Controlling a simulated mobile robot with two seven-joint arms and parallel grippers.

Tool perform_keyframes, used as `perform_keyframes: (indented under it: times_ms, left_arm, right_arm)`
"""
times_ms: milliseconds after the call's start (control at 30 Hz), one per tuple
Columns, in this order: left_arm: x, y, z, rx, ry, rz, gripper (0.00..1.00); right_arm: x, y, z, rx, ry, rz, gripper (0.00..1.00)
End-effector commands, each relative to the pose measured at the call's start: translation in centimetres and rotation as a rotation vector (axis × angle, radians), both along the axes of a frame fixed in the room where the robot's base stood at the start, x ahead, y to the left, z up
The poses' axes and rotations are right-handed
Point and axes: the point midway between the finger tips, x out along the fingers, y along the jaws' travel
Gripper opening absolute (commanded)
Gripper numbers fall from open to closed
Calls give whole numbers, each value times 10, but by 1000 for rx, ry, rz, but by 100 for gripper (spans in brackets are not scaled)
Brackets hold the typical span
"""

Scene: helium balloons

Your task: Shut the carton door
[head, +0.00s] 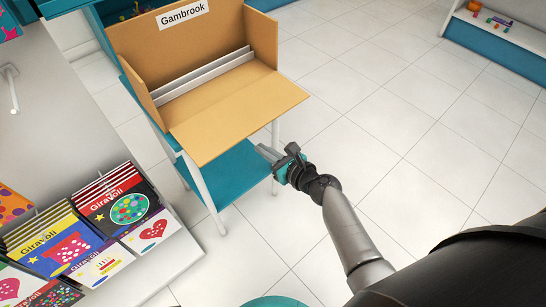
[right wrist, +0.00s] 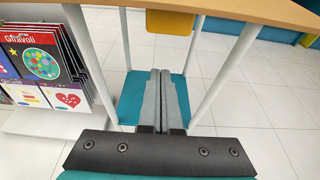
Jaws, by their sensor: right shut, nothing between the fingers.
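The cardboard carton (head: 190,42), labelled "Gambrook", stands open on a teal and white stand. Its door, a tan flap (head: 240,112), is folded down and sticks out toward me, roughly level. Grey-white strips (head: 205,76) lie inside the carton. My right gripper (head: 265,152) is shut and empty, just off the flap's front edge and looking lower than it. In the right wrist view the shut fingers (right wrist: 160,80) point toward the stand, with the tan underside of the flap (right wrist: 230,8) above them. My left gripper is not in view.
A teal lower shelf (head: 232,172) and white legs of the stand are below the carton. A white display with several Giravoli packs (head: 120,205) stands at the left. Open tiled floor (head: 400,120) lies to the right. A white and teal shelf (head: 500,45) is at the far right.

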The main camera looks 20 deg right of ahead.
Motion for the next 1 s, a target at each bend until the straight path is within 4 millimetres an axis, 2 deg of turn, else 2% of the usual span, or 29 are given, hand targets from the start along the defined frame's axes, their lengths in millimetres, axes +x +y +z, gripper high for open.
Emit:
perform_keyframes:
  times_ms: [167, 600, 1000]
  left_arm:
    - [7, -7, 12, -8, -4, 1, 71]
    - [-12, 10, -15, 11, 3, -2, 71]
    - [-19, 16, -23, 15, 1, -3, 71]
  right_arm:
    - [19, 7, -7, -1, -1, -1, 0]
    - [16, 6, 27, -2, 0, 1, 0]
    - [15, 5, 34, -1, 1, 0, 0]
